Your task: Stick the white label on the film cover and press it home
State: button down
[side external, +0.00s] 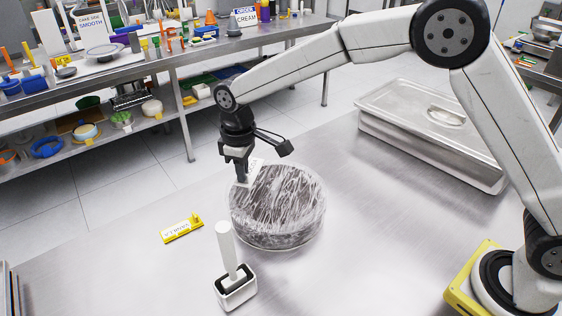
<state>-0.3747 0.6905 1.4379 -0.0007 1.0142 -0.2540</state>
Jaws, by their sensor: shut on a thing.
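The film cover (280,212) is a clear, wrinkled wrap stretched over a round dark pan or bowl on the steel table. A white label (254,166) with faint dark print is at my gripper (241,178), over the back left edge of the film. My gripper points down and is shut on the label. The label's lower end looks close to the film, but I cannot tell whether it touches. The fingers hide part of the label.
A yellow marked block (181,229) lies left of the pan. A white-handled tool (228,250) stands in a small white holder (236,290) in front. A lidded steel pan (435,125) is at the back right. A cluttered bench (200,50) stands behind.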

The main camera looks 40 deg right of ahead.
aim_at(244, 185)
jog(key=shift+f, duration=1.85)
jog(key=shift+f, duration=0.5)
dwell(1.1)
jog(key=c, duration=0.7)
grip_release()
jog(key=shift+r, duration=0.15)
jog(key=shift+r, duration=3.4)
